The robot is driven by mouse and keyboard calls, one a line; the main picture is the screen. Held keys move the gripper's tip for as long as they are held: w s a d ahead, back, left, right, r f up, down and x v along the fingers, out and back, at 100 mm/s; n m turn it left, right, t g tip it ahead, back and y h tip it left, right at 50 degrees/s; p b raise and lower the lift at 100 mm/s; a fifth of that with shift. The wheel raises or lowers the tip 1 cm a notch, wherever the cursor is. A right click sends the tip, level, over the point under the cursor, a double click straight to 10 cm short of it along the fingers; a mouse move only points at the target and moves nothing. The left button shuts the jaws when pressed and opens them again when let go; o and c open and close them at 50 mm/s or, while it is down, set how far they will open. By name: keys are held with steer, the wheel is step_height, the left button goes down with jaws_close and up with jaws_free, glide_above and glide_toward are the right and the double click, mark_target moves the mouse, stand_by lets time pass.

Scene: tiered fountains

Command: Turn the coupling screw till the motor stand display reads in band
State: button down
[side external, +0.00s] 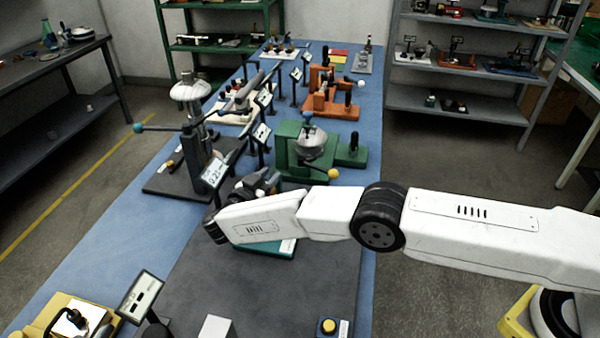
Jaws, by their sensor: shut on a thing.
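A teal base (287,248), which I take to be the motor stand, shows from beneath my white forearm. Dark grey parts (256,184) show just above the forearm; I cannot tell which belong to the stand. A tilted display (215,172) stands on a post behind them; its digits are too small to read surely. My arm reaches in from the right and ends in a black wrist joint at the left of the stand. My gripper's jaws and the coupling screw are hidden behind the arm, so their contact cannot be seen.
A green fixture (291,165) with a yellow knob stands close behind the arm. A dark press (187,160) with a long lever stands at the left. A white block (215,328) and yellow button (328,326) are in front. The grey mat (270,290) between is clear.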

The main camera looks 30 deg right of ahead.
steer(key=shift+c, duration=1.8)
jaws_free()
steer(key=shift+a, duration=0.1)
steer(key=v, duration=0.7)
steer(key=shift+s+a, duration=0.2)
